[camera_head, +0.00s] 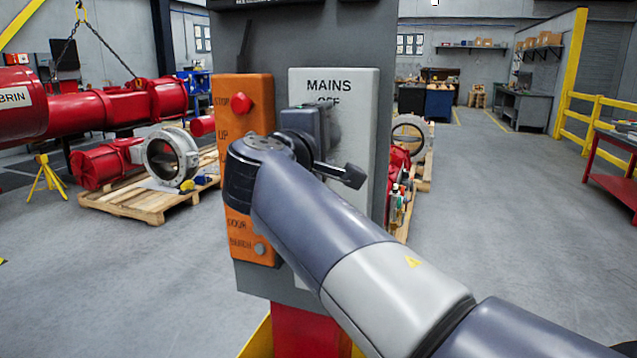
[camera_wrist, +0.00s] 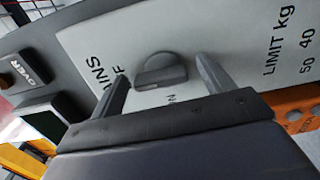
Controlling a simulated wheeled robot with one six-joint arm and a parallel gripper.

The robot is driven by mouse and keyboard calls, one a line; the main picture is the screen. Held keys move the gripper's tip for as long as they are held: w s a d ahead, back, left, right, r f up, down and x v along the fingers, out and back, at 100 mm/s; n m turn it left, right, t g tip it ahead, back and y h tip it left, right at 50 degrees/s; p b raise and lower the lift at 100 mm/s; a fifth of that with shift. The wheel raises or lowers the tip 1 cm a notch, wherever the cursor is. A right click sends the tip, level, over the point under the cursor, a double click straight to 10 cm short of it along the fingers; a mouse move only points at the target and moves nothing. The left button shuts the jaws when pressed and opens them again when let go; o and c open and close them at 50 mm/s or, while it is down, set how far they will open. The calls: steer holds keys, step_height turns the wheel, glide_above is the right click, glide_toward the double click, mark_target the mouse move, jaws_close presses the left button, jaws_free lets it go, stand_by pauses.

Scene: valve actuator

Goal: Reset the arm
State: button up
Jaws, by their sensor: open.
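My arm reaches from the lower right to the control column in the head view. My gripper is open; in the wrist view its two fingers (camera_wrist: 165,88) stand apart on either side of a grey rotary knob (camera_wrist: 160,70). The knob sits on a light grey panel marked MAINS (camera_head: 362,112). From these frames I cannot tell whether the fingers touch the knob. In the head view my wrist covers the knob and much of the panel. One dark finger (camera_head: 345,176) points right in front of the panel.
Left of the panel is an orange box (camera_head: 258,90) with a red stop button (camera_head: 241,103). Red valve actuators (camera_head: 105,163) on a wooden pallet (camera_head: 140,205) stand at left. Yellow railings (camera_head: 600,125) and a red table (camera_head: 612,185) are at right. The floor between is clear.

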stand_by(0.3)
steer(key=v, duration=1.1)
steer(key=w+d+n+p, duration=0.2)
steer(key=w+n+p, duration=0.7)
steer(key=n+p, duration=0.8)
steer(key=p, duration=0.6)
steer(key=shift+w+d, duration=0.2)
steer(key=shift+d, duration=0.1)
stand_by(0.7)
